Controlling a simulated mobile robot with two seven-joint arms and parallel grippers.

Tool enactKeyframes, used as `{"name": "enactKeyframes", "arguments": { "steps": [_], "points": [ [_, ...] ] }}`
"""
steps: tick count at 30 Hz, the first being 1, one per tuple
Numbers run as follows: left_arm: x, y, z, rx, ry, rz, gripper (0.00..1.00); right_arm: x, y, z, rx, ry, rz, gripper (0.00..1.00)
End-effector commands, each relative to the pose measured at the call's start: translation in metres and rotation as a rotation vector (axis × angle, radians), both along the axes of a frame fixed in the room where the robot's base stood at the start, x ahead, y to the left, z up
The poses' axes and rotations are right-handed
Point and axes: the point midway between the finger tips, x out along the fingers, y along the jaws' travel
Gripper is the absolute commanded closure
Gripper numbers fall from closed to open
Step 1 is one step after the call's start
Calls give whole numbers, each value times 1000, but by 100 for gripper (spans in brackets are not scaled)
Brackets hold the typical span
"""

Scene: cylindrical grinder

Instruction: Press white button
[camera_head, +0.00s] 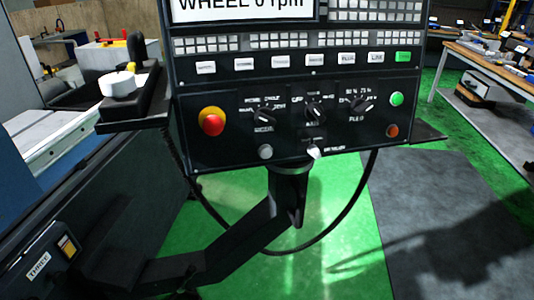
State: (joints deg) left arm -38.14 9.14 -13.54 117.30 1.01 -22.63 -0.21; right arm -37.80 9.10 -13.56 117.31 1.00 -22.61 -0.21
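A black control panel (230,148) fills the upper middle. On its lower edge is a round greyish-white button (265,151). To the right of it is a small white switch or knob (314,152). I cannot tell from the picture which of them is the task's white button. A larger white round piece (118,85) sits on a dark box left of the panel. Neither of my grippers is in view.
The panel also has a red emergency knob (211,122) in a yellow ring, three black rotary switches, a green button (397,99) and an orange-red button (391,131). A black cable loops below. A workbench (480,62) stands at the right. Floor in front is clear.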

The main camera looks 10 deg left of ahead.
Motion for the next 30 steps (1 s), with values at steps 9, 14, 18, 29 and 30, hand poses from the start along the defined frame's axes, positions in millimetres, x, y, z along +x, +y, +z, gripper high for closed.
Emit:
{"name": "enactKeyframes", "arguments": {
  "steps": [9,14,18,29,30],
  "points": [
    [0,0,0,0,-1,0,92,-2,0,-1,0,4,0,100],
    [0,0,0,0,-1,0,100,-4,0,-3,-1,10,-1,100],
    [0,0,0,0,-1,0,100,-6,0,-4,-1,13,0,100],
    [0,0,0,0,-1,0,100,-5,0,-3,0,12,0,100],
    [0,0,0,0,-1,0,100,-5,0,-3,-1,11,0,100]
  ]
}}
